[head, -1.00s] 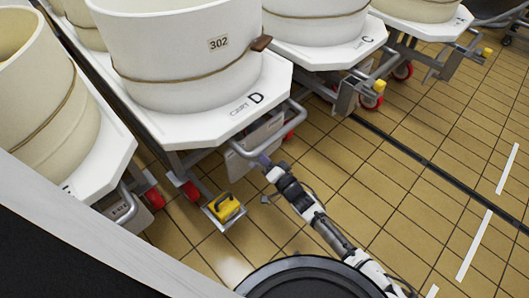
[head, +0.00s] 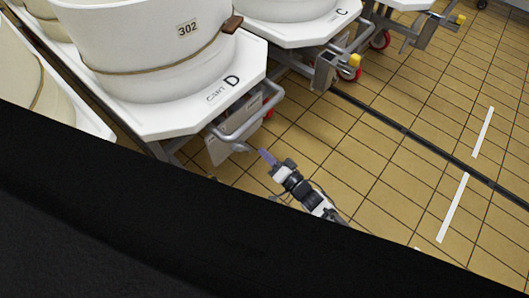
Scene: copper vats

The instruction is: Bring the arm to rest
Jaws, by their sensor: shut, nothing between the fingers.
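My arm (head: 303,190) reaches up from the black edge in the lower part of the head view. My gripper (head: 262,154) is at its end, small in the picture, and shut with nothing in it. It is just right of the metal handle of cart D (head: 222,92) and appears apart from it, over the tiled floor. The lower part of my arm is hidden behind the black shape.
Cart D carries a cream vat (head: 140,45) marked 302. Tiled floor (head: 400,160) on the right is clear, with a dark drain strip (head: 420,145).

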